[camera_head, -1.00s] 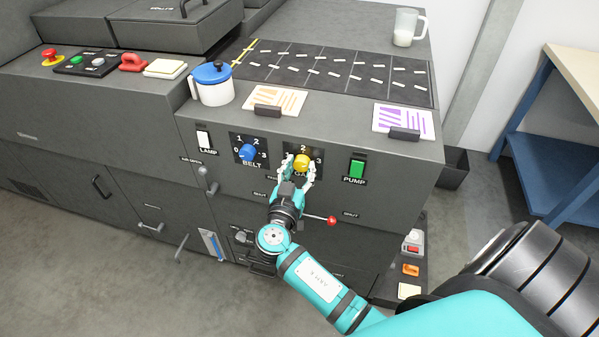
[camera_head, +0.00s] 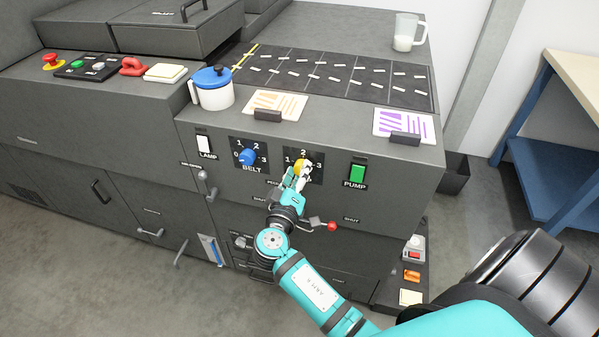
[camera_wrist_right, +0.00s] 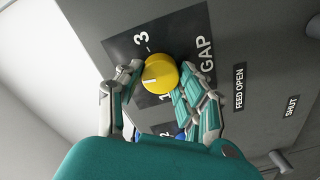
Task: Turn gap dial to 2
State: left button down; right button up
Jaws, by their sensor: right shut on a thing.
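The yellow gap dial (camera_head: 300,167) is on the dark front panel, on a black plate marked 1, 2 and 3. My right gripper (camera_head: 297,176) is shut on it from the front, partly covering it in the head view. In the right wrist view, the fingers press on opposite sides of the dial (camera_wrist_right: 160,74). A short white mark on the dial points left in that view, toward the finger there. The 3, the 1 and the word GAP show there; the 2 is hidden. My left gripper is out of view.
The blue belt dial (camera_head: 247,156) is left of the gap dial and the green pump switch (camera_head: 357,173) is right of it. A red-tipped lever (camera_head: 331,226) is below. A blue-lidded jug (camera_head: 211,88) stands on the ledge above.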

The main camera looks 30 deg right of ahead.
jog(key=shift+n, duration=0.7)
jog(key=o, duration=1.2)
jog(key=shift+c, duration=0.2)
jog(key=shift+a, duration=0.1)
jog(key=v, duration=1.2)
jog(key=shift+w, duration=0.1)
